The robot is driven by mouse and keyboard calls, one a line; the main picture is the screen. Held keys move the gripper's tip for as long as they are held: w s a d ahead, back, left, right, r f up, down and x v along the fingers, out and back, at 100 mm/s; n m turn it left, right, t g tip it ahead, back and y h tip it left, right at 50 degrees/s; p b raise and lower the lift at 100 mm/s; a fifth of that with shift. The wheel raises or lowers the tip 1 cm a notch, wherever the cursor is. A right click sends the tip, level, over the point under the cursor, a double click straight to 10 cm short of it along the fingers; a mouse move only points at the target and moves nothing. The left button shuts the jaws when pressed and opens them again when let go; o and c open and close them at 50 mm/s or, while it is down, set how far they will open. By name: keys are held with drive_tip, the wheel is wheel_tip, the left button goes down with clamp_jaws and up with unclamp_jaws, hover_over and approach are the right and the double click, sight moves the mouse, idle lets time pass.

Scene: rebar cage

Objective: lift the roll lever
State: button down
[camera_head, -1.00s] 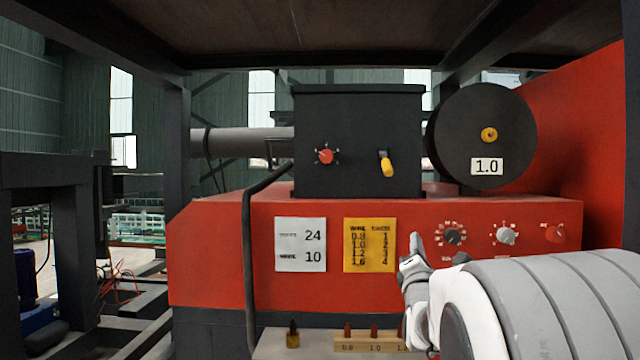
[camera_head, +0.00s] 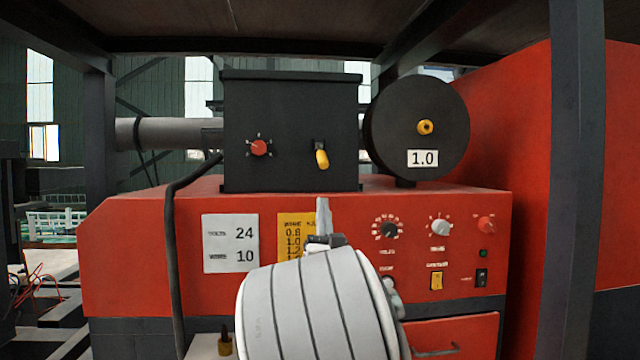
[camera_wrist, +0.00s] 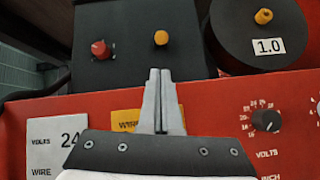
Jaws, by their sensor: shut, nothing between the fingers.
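The roll lever appears to be the yellow-tipped lever (camera_head: 321,157) on the front of the black feeder box (camera_head: 290,115); it points downward. In the wrist view its yellow end (camera_wrist: 161,38) shows as a round knob above the fingertips. My gripper (camera_head: 323,204) is shut and empty, its fingers pointing up in front of the red panel, below the lever and apart from it in the picture. In the wrist view the closed fingertips (camera_wrist: 160,73) lie just under the lever. The depth gap between them is hard to tell.
A red knob (camera_head: 258,147) sits left of the lever on the same box. The black spool (camera_head: 417,130) marked 1.0 stands to the right. A dark hose (camera_head: 171,255) runs down the left. A dark upright post (camera_head: 577,180) stands at the right.

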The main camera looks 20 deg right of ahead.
sight(321, 155)
drive_tip(key=p+x, duration=0.3)
drive_tip(key=x, duration=0.7)
drive_tip(key=shift+s+d+r, duration=0.1)
idle(0.4)
drive_tip(key=shift+s+g, duration=0.1)
drive_tip(key=shift+g, duration=0.3)
drive_tip(key=shift+r+p, duration=0.1)
drive_tip(key=shift+p, duration=0.2)
